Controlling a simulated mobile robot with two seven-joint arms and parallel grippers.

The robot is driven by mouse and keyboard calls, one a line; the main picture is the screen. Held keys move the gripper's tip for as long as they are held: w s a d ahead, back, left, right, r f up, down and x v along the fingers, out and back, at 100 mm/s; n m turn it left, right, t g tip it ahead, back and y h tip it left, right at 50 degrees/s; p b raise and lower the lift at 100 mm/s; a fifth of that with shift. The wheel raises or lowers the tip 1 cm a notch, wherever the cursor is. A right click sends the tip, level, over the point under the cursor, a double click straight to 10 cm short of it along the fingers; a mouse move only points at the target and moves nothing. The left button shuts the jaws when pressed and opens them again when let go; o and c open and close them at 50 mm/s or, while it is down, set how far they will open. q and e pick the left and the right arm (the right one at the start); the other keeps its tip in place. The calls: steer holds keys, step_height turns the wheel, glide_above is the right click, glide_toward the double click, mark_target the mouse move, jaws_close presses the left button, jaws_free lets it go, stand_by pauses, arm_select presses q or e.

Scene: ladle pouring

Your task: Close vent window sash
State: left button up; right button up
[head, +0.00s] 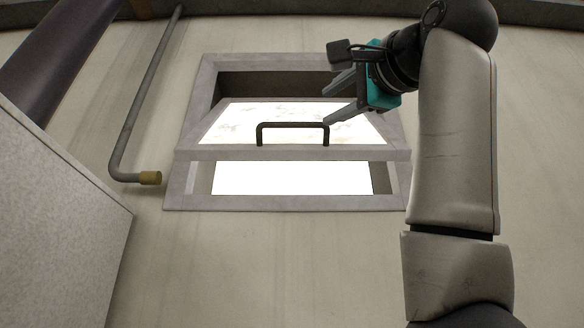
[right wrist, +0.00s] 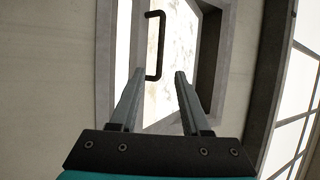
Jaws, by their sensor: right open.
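The vent window sash (head: 220,153) is a pale framed panel with bright glass, tilted open within its grey window frame (head: 205,85). Its bottom rail stands out from the frame, with a bright opening below. A dark bar handle (head: 293,125) is fixed on the sash's lower part. My right gripper (head: 328,106) is open and empty at the handle's right end. In the right wrist view, the handle (right wrist: 161,45) lies just beyond the open fingertips (right wrist: 160,73), apparently not gripped. Whether a finger touches it I cannot tell. My left gripper is not in view.
A pale speckled panel (head: 60,220) stands at the lower left. The wall (head: 270,265) below the window is clear.

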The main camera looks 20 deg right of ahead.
mark_target(297, 126)
steer(key=p+x, duration=0.7)
steer(key=x, duration=0.6)
steer(key=shift+w+a+r+p, duration=0.1)
steer(key=shift+w+a+p, duration=0.05)
steer(key=shift+p, duration=0.2)
steer(key=shift+p+x, duration=0.4)
steer(key=shift+x, duration=0.45)
steer(key=shift+c, duration=0.2)
jaws_close()
steer(key=shift+f, duration=0.2)
